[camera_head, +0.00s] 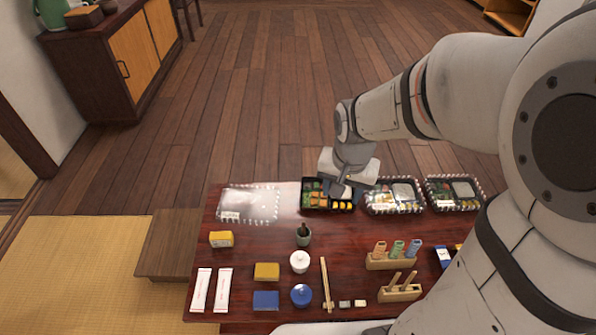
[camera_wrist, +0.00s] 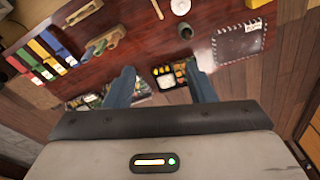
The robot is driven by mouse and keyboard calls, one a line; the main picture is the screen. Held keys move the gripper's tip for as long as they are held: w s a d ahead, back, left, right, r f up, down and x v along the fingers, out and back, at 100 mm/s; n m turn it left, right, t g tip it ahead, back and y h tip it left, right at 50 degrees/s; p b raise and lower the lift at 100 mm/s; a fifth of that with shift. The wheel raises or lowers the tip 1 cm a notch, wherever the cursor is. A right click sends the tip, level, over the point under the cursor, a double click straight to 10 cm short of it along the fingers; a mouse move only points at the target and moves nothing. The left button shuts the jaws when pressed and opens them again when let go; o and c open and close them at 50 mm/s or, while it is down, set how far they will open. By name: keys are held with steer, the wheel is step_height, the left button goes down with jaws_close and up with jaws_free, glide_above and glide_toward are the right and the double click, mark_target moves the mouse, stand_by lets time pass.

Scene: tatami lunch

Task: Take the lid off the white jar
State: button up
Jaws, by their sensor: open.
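The white jar (camera_head: 300,262) stands upright near the middle of the red-brown table (camera_head: 290,212), with a white knobbed lid on it. It also shows at the top edge of the wrist view (camera_wrist: 180,6), partly cut off. My gripper (camera_head: 343,190) is over the far edge of the table, by the open lunch box (camera_head: 318,207), well away from the jar. In the wrist view my two blue-grey fingers (camera_wrist: 163,72) are spread apart, with nothing held between them. The lunch box (camera_wrist: 172,78) shows beyond them.
A dark green cup (camera_head: 303,238) stands just behind the jar, and a blue lidded jar (camera_head: 301,295) in front. Wooden holders (camera_head: 389,262) stand farther right. A clear lid (camera_head: 248,205) lies back left.

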mark_target(300, 256)
steer(key=o, duration=0.4)
steer(key=w+a+f+b, duration=0.1)
steer(key=f+b, duration=0.1)
steer(key=f, duration=0.4)
steer(key=w+a+f+m+b, duration=0.1)
steer(key=f+b, duration=0.2)
steer(key=f, duration=0.2)
steer(key=w+a+f+m+b, duration=0.1)
steer(key=w+a+f+b, duration=0.1)
steer(key=f, duration=0.4)
steer(key=shift+w+f+g+b, duration=0.1)
steer(key=shift+f+g+b, duration=0.2)
steer(key=shift+g+b, duration=0.1)
steer(key=o, duration=0.4)
steer(key=a+f+m+b, duration=0.1)
steer(key=f+b, duration=0.1)
steer(key=f, duration=0.3)
steer(key=w+a+f+m+b, duration=0.1)
steer(key=f+b, duration=0.2)
steer(key=f, duration=0.3)
steer(key=w+a+f+m+b, duration=0.1)
steer(key=a+f+b, duration=0.1)
steer(key=f, duration=0.4)
steer(key=shift+w+a+g, duration=0.1)
steer(key=shift+g, duration=0.2)
steer(key=shift+c, duration=0.2)
steer(key=shift+a+f+b, duration=0.15)
steer(key=shift+f+b, duration=1.9)
steer(key=shift+f, duration=1.6)
